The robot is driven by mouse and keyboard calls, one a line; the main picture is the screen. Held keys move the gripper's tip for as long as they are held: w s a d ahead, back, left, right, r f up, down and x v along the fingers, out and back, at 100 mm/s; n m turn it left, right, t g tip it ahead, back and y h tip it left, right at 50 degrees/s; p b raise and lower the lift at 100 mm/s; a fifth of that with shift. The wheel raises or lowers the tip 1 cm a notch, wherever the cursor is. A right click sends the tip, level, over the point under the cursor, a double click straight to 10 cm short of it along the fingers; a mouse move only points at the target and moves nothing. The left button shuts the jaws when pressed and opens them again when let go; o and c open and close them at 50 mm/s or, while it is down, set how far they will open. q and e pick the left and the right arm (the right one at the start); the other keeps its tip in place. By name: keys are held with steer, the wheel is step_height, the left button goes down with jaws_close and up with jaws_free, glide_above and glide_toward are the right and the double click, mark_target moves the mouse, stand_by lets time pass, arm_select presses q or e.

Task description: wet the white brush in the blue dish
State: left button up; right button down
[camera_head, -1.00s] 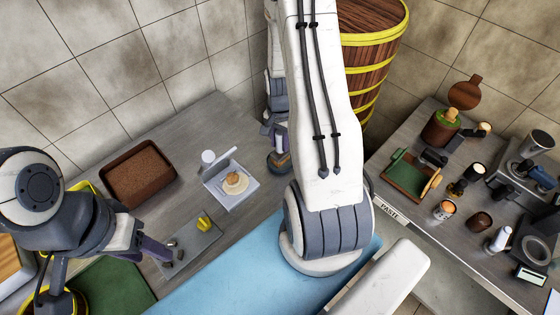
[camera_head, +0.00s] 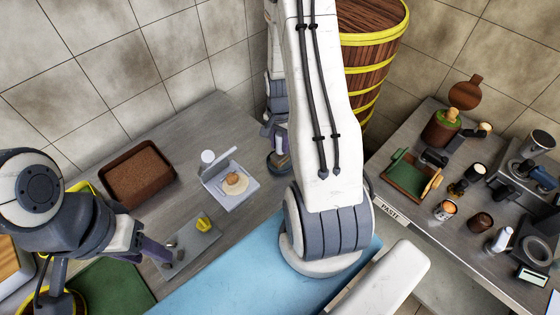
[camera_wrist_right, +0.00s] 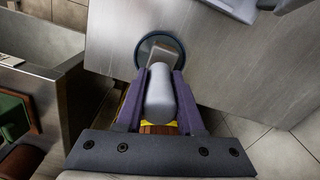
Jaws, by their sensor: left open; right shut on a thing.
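The white brush (camera_wrist_right: 160,92) is between the purple fingers of my right gripper (camera_wrist_right: 162,80), which is shut on its pale, thick handle. Its lower end (camera_wrist_right: 165,55) is over or inside the round blue dish (camera_wrist_right: 141,50); I cannot tell whether the bristles touch the bottom. In the head view my right gripper (camera_head: 279,138) is partly hidden behind my arm, with the blue dish (camera_head: 271,166) just below it on the grey counter. My left gripper (camera_head: 164,252) is open and empty, low over the counter's left part.
A white board with a dough round (camera_head: 240,190) lies left of the dish. A brown tray (camera_head: 150,195) and a small grey tray with a yellow piece (camera_head: 203,224) are further left. A wooden barrel (camera_head: 378,45) stands behind. The right counter holds several jars and tools.

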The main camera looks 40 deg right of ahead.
mark_target(280, 134)
steer(key=shift+r+p, duration=2.9)
steer(key=shift+r, duration=0.6)
